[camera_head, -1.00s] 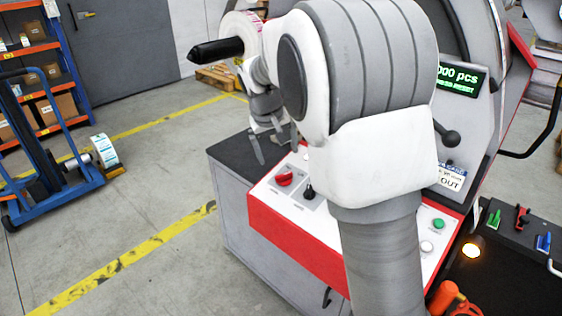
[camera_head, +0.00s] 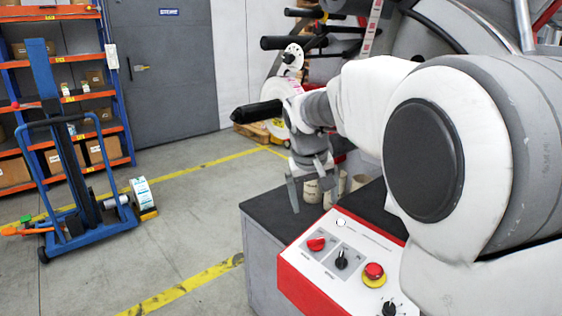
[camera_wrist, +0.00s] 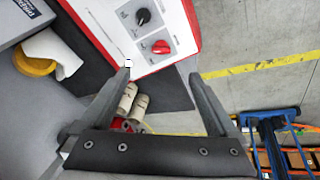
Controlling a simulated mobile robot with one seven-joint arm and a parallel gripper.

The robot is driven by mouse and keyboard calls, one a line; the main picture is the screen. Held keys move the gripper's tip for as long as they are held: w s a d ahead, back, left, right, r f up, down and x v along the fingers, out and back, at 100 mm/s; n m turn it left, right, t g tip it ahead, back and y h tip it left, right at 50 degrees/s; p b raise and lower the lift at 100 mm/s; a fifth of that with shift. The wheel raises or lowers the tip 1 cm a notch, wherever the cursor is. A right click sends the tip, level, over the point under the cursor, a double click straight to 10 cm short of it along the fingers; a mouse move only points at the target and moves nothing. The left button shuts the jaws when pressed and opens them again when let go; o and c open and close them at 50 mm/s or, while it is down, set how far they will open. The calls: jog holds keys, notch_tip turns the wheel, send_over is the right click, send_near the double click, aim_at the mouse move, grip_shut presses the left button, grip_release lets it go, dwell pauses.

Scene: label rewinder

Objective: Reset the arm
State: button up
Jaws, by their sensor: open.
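My gripper (camera_head: 308,192) hangs from my bent arm in the head view, above the dark top of the grey cabinet, left of the control panel. Its fingers point down and are apart with nothing between them. In the wrist view my gripper (camera_wrist: 160,80) also shows its two fingers spread wide and empty. The control panel (camera_wrist: 150,55) lies beyond the fingertips there, with a red knob and a black knob. In the head view the panel (camera_head: 325,265) has a red knob (camera_head: 316,244), a black knob (camera_head: 341,259) and a red emergency button (camera_head: 374,271). My arm hides the panel's right part.
A blue lift trolley (camera_head: 75,215) stands at the left before an orange-and-blue shelf (camera_head: 105,90). Black spindles (camera_head: 293,42) stick out of the machine at the back.

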jog(key=s+d+r+t+y+p, duration=0.1)
jog(key=s+r+p, duration=0.2)
jog(key=s, duration=1)
jog(key=s+d+r+m+t+y+p, duration=0.1)
jog(key=s+r+p, duration=0.3)
jog(key=s, duration=1)
jog(key=shift+s+d+r+p, duration=0.25)
jog(key=shift+s+r+p, duration=0.05)
jog(key=shift+r, duration=0.2)
jog(key=shift+d, duration=0.1)
